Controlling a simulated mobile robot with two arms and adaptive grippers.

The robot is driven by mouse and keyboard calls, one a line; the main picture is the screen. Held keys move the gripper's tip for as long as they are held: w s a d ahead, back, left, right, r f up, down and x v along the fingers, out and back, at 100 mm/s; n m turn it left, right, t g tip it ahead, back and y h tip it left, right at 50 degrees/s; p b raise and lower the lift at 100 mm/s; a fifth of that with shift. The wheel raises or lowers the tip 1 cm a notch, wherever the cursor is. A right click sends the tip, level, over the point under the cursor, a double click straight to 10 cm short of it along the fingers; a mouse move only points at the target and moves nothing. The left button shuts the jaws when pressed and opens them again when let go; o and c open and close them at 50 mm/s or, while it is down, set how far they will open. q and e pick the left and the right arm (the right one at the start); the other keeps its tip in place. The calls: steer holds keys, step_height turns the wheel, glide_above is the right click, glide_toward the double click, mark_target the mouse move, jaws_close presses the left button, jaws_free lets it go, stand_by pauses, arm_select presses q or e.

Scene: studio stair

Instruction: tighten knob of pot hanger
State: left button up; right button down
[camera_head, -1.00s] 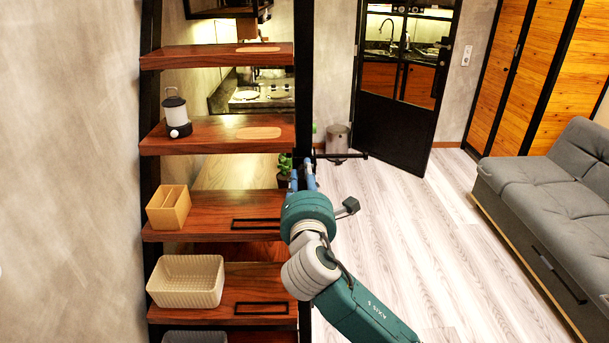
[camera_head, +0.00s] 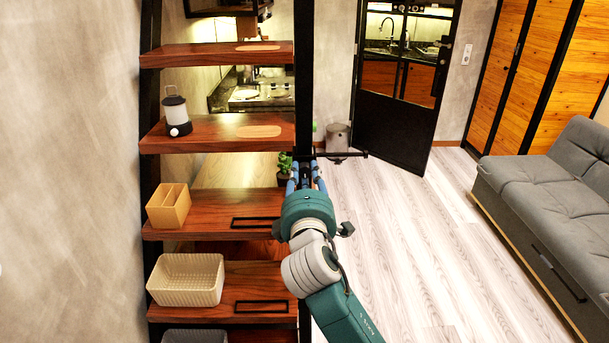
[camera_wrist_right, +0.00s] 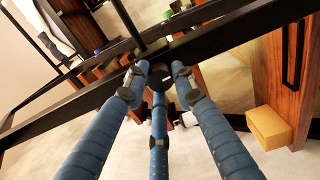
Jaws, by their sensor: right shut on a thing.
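The pot hanger (camera_head: 342,155) is a thin black bar sticking out to the right from the black stair post (camera_head: 304,80). My right gripper (camera_head: 305,170) is at the post, at the hanger's inner end. In the right wrist view its three blue fingers (camera_wrist_right: 158,72) close around a small dark round knob (camera_wrist_right: 160,78). The fingertips hide much of the knob, and I cannot tell how tight it sits. My left gripper is not in view.
Wooden stair treads (camera_head: 215,202) lie left of my right arm, bearing a lantern (camera_head: 175,113), a wooden box (camera_head: 169,207) and a cream basket (camera_head: 187,280). A potted plant (camera_head: 285,163) is close behind the gripper. A grey sofa (camera_head: 545,190) stands right; the floor between is clear.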

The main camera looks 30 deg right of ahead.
steer(key=shift+d+m, duration=0.1)
steer(key=shift+m, duration=0.2)
steer(key=c, duration=1.4)
jaws_free()
steer(key=shift+s, duration=0.1)
steer(key=shift+s+a+f, duration=0.1)
steer(key=shift+s+a, duration=0.2)
steer(key=shift+s, duration=0.15)
steer(key=v, duration=1.1)
